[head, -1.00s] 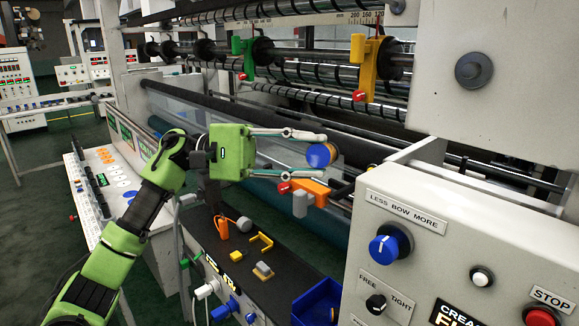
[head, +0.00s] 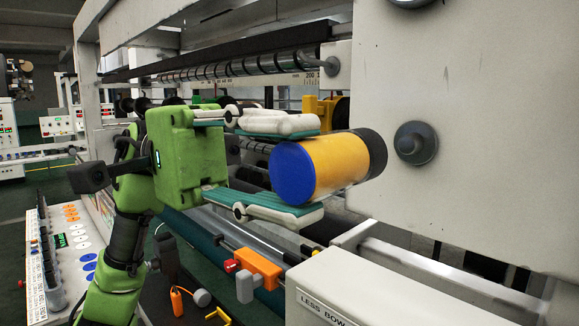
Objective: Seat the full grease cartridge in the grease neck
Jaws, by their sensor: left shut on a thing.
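The grease cartridge (head: 325,168) is a yellow-orange cylinder with a blue end facing left and a dark collar at its right end. My left gripper (head: 300,172) is shut on it, one finger above and one below, and holds it in the air, lying roughly level. A grey round fitting (head: 416,143) on the white machine panel looks like the grease neck. The cartridge's dark end points toward it with a small gap in the picture; their distance in depth is hard to tell. My right gripper is out of view.
The white panel (head: 480,110) fills the right side. Below the cartridge are an orange bracket (head: 259,267) with a grey block, and a white control box (head: 375,290). Rollers (head: 225,70) run behind my gripper. An orange item (head: 177,302) lies at the bottom.

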